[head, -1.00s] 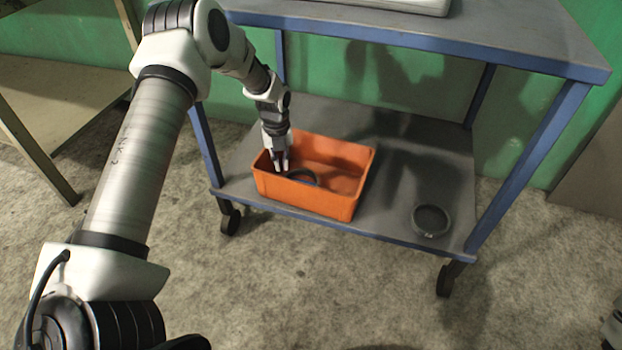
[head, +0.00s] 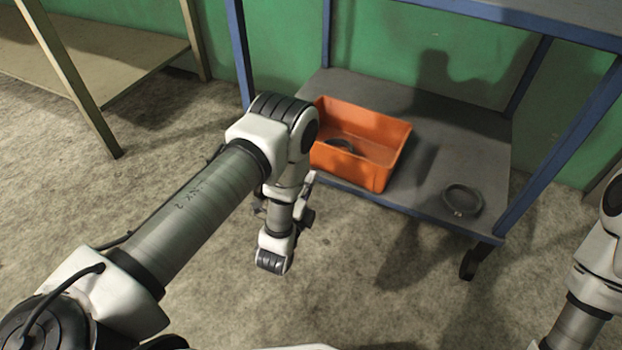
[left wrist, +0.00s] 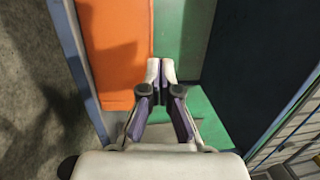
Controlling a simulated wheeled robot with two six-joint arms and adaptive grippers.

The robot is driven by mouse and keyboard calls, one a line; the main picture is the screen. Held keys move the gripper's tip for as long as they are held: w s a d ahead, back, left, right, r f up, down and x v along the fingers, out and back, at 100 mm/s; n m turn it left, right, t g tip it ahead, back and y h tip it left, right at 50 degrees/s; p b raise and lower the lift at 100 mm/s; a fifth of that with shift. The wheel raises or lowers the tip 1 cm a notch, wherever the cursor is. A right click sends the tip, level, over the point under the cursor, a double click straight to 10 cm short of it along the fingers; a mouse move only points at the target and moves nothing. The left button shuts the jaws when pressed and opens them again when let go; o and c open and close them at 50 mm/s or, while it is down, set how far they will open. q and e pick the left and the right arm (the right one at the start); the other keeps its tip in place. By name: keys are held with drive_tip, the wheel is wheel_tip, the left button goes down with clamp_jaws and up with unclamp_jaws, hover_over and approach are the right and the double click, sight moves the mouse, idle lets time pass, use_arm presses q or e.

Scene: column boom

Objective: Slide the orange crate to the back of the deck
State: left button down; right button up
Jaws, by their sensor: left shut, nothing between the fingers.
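The orange crate (head: 388,160) stands upright on the grey lower deck (head: 430,190) of a blue-framed cart, at its left part and close to the front edge. A dark ring (head: 341,145) lies in it. My left gripper (left wrist: 160,72) is shut and empty. My right gripper is out of view.
Another dark ring (head: 462,199) lies on the deck right of the crate. Blue posts (head: 238,50) and the upper shelf (head: 510,15) frame the deck. A green wall (head: 390,55) stands behind. Bare deck shows behind and right of the crate. A beige table (head: 110,60) stands left.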

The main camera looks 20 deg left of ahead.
use_arm(q)
drive_tip(key=s+d+f+g+h, duration=0.1)
drive_tip(key=s+d+f, duration=0.25)
drive_tip(key=f, duration=0.25)
drive_tip(key=b, duration=0.8)
approach(338, 164)
drive_tip(key=shift+m, duration=0.4)
drive_tip(key=w, duration=0.6)
drive_tip(key=shift+w+f, duration=0.1)
drive_tip(key=shift+w, duration=0.5)
drive_tip(key=shift+r, duration=0.2)
